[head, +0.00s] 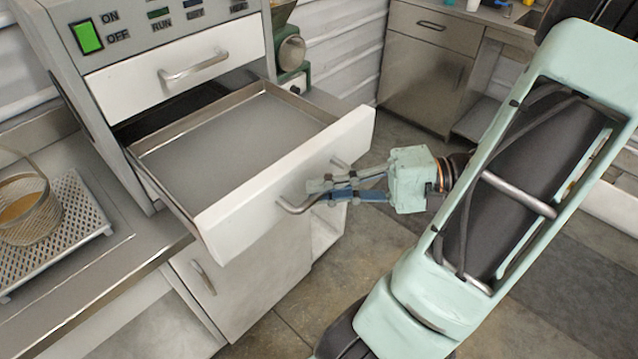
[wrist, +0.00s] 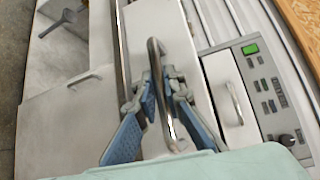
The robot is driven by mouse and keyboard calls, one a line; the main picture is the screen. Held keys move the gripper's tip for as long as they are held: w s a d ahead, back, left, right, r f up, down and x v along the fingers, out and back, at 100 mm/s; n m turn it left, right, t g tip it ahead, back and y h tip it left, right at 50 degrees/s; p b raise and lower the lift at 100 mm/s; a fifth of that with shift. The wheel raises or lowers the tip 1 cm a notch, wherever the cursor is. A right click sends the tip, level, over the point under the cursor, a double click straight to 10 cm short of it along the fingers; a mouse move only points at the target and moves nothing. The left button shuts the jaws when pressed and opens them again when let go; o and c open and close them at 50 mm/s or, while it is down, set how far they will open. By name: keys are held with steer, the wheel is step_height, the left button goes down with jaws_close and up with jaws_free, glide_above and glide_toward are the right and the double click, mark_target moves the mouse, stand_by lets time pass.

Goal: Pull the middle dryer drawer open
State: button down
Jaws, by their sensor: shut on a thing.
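The dryer's middle drawer (head: 232,222) is pulled well out below a shut top drawer (head: 150,84). Its metal-rimmed, empty grey inside shows in the head view. The middle drawer's curved metal handle (head: 291,207) is on its white front. My gripper (head: 322,188) is at that front with its fingers around the handle. In the wrist view, the handle (wrist: 156,62) runs between the two blue-padded fingers of my gripper (wrist: 160,85), which are shut on it. The fingers hide part of the handle in the head view.
A control panel with a green switch (head: 87,37) is above the drawers. A wire basket (head: 27,207) stands on a perforated tray (head: 72,232) on the left counter. A lower cabinet door with a handle (head: 203,277) is below. Floor (head: 400,140) is clear towards the far cabinet (head: 424,75).

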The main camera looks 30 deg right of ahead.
steer(key=c, duration=2)
jaws_free()
steer(key=shift+c, duration=0.2)
steer(key=v, duration=1.2)
